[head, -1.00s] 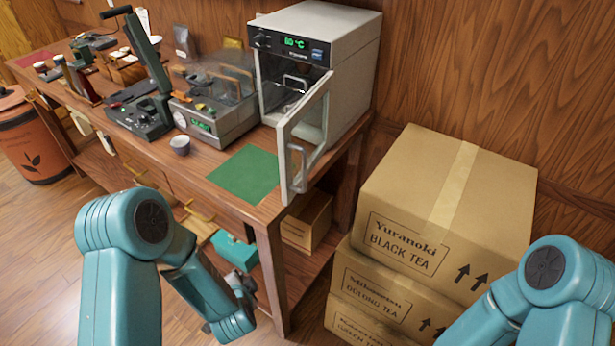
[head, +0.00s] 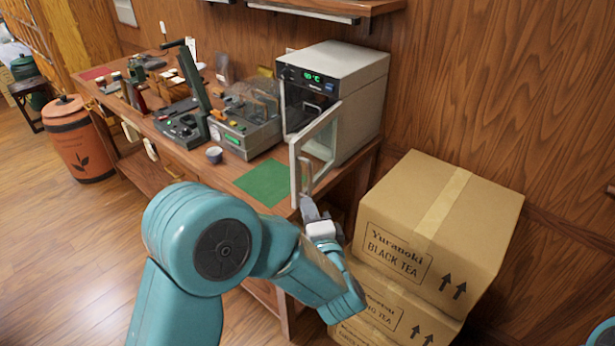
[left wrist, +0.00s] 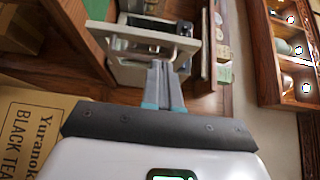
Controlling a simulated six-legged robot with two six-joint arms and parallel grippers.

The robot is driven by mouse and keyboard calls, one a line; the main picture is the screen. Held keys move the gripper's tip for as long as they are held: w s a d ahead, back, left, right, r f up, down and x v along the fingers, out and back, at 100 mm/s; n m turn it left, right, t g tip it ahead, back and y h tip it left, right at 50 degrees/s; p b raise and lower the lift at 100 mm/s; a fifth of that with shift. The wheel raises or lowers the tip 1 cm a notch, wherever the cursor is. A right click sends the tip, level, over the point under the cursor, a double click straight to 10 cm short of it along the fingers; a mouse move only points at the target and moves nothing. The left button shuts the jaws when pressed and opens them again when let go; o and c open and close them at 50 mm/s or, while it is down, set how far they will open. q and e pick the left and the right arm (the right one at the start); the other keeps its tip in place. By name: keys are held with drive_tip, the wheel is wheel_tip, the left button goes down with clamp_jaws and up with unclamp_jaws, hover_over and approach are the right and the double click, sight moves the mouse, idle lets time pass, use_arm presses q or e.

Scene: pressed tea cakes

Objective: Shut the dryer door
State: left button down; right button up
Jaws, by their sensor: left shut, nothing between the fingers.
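The dryer (head: 357,82) is a pale grey box with a green display at the near right end of the bench. Its glazed door (head: 295,172) stands open, swung out toward me, with a handle (head: 307,174) on its outer side. My left gripper (head: 308,204) is shut and empty at the lower free corner of the door. In the left wrist view its closed fingers (left wrist: 164,82) point at the pale door frame (left wrist: 133,74). Whether they touch it I cannot tell. My right gripper is out of view; only a bit of that arm shows.
Stacked tea cartons (head: 437,222) stand right of the bench, close to my left arm. A green mat (head: 263,183) and a small cup (head: 214,155) lie on the bench left of the door. A wall shelf (head: 335,8) hangs above.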

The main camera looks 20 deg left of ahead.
use_arm(q)
drive_tip(key=p, duration=0.2)
approach(298, 167)
drive_tip(key=x, duration=0.5)
drive_tip(key=shift+w+a, duration=0.3)
drive_tip(key=shift+w, duration=0.05)
drive_tip(key=shift+s, duration=0.1)
